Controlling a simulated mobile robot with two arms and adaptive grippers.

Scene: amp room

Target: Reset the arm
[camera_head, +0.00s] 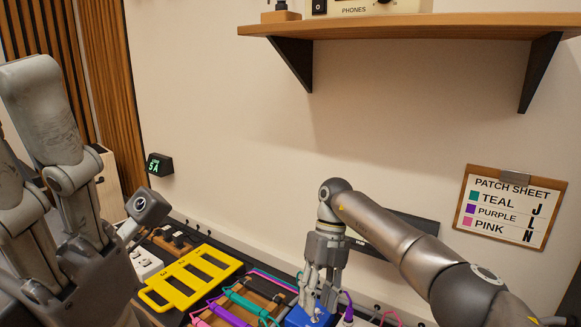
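My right arm comes in from the lower right. Its gripper (318,296) points down, with its fingertips at a blue box (297,318) at the bottom edge. The fingers overlap the box in the picture; I cannot tell whether they grip anything. My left gripper (92,150) is large and close to the camera at the left. Its thick grey fingers stand up and spread apart, with nothing between them. Part of it is cut off by the left edge.
A yellow slotted frame (196,277), teal, purple and pink cables and pedals lie on the dark bench. A shelf (420,24) overhangs the back wall. A patch sheet clipboard (510,207) hangs at right. A small green-lit display (159,165) is on the wall.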

